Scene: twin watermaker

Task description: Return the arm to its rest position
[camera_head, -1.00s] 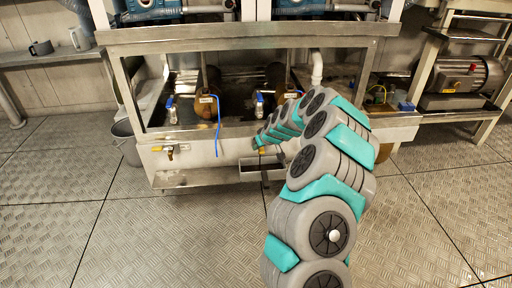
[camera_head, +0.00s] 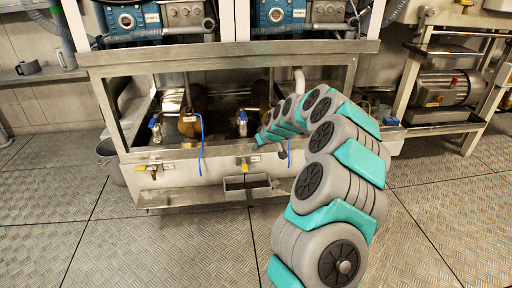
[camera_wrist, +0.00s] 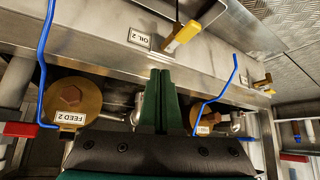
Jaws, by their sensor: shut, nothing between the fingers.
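My arm, with grey and teal links, rises from the lower right in the head view and bends over toward the steel bench frame (camera_head: 215,61). In the wrist view my gripper (camera_wrist: 161,74) shows two dark green fingers pressed together and empty. They lie in front of the steel front rail (camera_wrist: 110,57), between two blue pieces of tubing or handle. Whether they touch anything cannot be told.
In the wrist view, yellow-handled valves (camera_wrist: 183,36) and a FEED 2 label (camera_wrist: 70,118) are close around the fingers. A bucket (camera_head: 113,163) stands at left. The floor (camera_head: 190,245) is clear.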

